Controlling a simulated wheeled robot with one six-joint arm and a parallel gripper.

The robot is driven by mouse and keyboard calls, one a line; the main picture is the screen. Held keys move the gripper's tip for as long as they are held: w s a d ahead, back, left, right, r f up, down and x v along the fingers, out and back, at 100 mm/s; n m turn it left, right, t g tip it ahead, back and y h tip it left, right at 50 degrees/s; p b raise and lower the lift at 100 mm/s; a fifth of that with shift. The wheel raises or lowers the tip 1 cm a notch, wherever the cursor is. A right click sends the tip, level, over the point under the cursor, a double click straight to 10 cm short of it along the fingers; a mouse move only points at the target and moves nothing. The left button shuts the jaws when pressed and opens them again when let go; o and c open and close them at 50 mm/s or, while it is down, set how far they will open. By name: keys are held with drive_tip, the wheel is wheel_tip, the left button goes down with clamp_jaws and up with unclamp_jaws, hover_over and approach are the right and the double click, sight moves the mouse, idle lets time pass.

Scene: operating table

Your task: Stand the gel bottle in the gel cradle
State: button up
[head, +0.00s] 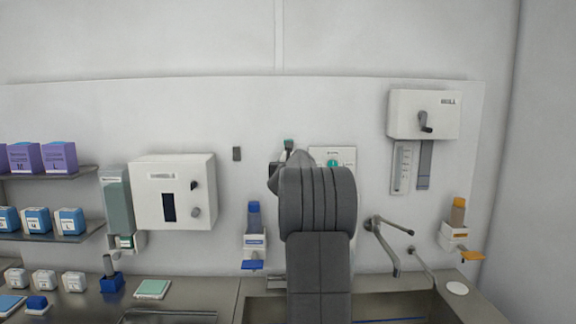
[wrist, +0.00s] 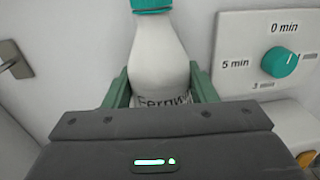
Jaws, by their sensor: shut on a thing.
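The gel bottle (wrist: 160,60), white with a teal cap and dark lettering, stands about upright in the wrist view. My gripper (wrist: 160,88) has a green finger on each side of it and is shut on it. The gripper body hides the bottle's lower part. In the head view my arm covers most of the gripper and bottle; only a small green piece shows above it, and I cannot tell which part it is. I cannot make out a gel cradle for certain in either view.
A timer panel (head: 345,155) with a teal knob (wrist: 279,62) is on the wall just right of the bottle. A blue-topped dispenser (head: 254,218) and an orange-topped one (head: 458,212) hang on the wall. A white wall box (head: 174,190) is left. Taps (head: 385,240) stick out over the sink.

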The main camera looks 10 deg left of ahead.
drive_tip(key=shift+f, duration=0.1)
drive_tip(key=o, duration=1.3)
drive_tip(key=shift+s, duration=0.1)
drive_tip(key=s+b, duration=0.1)
drive_tip(key=s, duration=0.3)
drive_tip(key=s+d+b, duration=0.1)
drive_tip(key=s+b, duration=0.1)
drive_tip(key=s, duration=0.3)
drive_tip(key=s+b, duration=0.2)
drive_tip(key=s, duration=0.2)
drive_tip(key=shift+s+d, duration=0.35)
drive_tip(key=shift+w, duration=0.1)
